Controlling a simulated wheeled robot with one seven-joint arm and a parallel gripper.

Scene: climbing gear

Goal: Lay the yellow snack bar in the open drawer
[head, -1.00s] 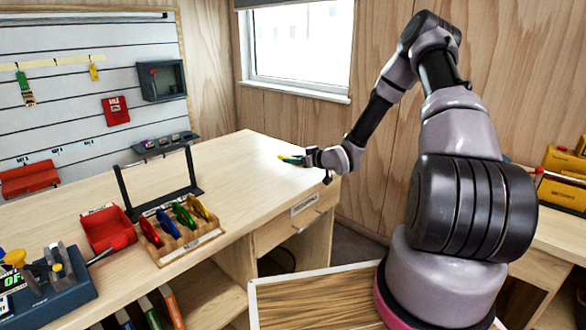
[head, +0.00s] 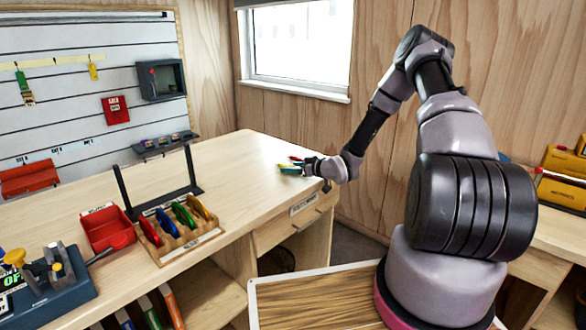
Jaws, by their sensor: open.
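My gripper (head: 290,164) is at the far right end of the long workbench, low over its top. Its jaws are open, with a small red part above and a green and yellow part below at the tips. I cannot tell whether these colours are finger parts or small things there. I cannot clearly make out a yellow snack bar. A labelled drawer front (head: 277,234) is in the bench's right end, below and in front of my gripper. Its inside does not show, and I cannot tell how far it is pulled out.
The wooden workbench (head: 235,165) is clear around its right half. A rack of coloured discs (head: 181,244), a red bin (head: 104,230), a black stand (head: 163,204) and a blue fixture (head: 50,293) stand on its left half. A window wall is behind.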

